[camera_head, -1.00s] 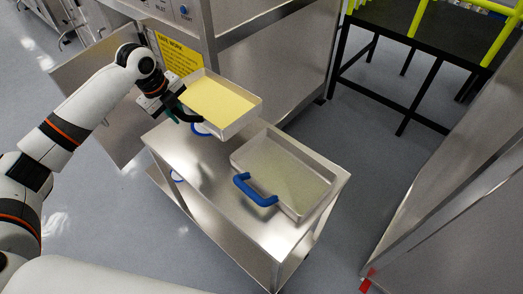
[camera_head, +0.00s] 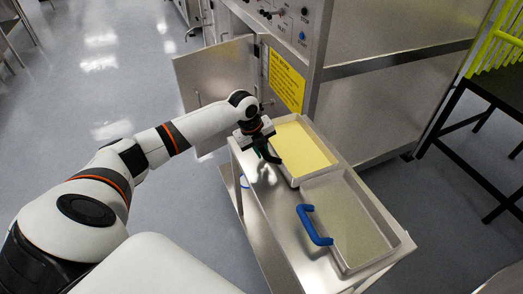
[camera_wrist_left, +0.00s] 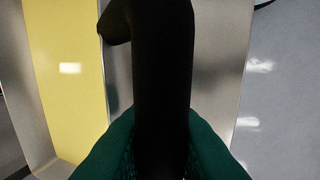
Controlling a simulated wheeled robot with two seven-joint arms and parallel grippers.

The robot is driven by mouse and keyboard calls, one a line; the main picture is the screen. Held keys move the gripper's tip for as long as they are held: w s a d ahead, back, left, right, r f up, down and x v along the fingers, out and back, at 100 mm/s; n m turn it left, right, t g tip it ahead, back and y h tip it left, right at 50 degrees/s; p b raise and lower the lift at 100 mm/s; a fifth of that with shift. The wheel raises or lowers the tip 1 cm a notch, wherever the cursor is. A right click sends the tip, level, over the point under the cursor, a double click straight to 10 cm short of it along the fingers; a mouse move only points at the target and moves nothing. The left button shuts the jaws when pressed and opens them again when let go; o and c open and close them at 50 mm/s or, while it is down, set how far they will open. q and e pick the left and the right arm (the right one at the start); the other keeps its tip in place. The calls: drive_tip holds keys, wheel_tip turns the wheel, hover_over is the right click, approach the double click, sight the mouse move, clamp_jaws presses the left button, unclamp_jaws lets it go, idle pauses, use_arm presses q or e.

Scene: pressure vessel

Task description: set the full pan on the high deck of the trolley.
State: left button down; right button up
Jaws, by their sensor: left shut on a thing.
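The full pan (camera_head: 303,146), a shallow metal tray with a flat yellow fill, is at the far end of the trolley's high deck (camera_head: 277,205). It looks level and at deck height; whether it touches the deck I cannot tell. My left gripper (camera_head: 268,153) is at the pan's left side, shut on its handle, which the fingers mostly hide. In the left wrist view the green fingertips (camera_wrist_left: 160,150) close around the dark handle (camera_wrist_left: 163,80), with the yellow fill (camera_wrist_left: 62,70) to the left. My right gripper is out of view.
A second pan with a dull, pale floor (camera_head: 345,225) and a blue handle (camera_head: 314,226) sits on the near part of the deck. A steel cabinet (camera_head: 365,100) with a yellow sign (camera_head: 286,80) stands behind. An open door (camera_head: 215,75) is beyond my arm.

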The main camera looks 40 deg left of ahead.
use_arm(q)
drive_tip(key=shift+f, duration=0.45)
drive_tip(key=c, duration=1.3)
unclamp_jaws()
drive_tip(key=shift+c, duration=0.2)
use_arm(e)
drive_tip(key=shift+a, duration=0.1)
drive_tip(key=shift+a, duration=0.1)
use_arm(q)
drive_tip(key=shift+r, duration=0.2)
drive_tip(key=v, duration=1.1)
drive_tip(key=shift+r+b, duration=0.3)
drive_tip(key=shift+b, duration=0.05)
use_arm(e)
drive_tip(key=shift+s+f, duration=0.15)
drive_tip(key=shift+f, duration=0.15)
use_arm(q)
drive_tip(key=shift+s+f, duration=0.1)
drive_tip(key=shift+s, duration=0.05)
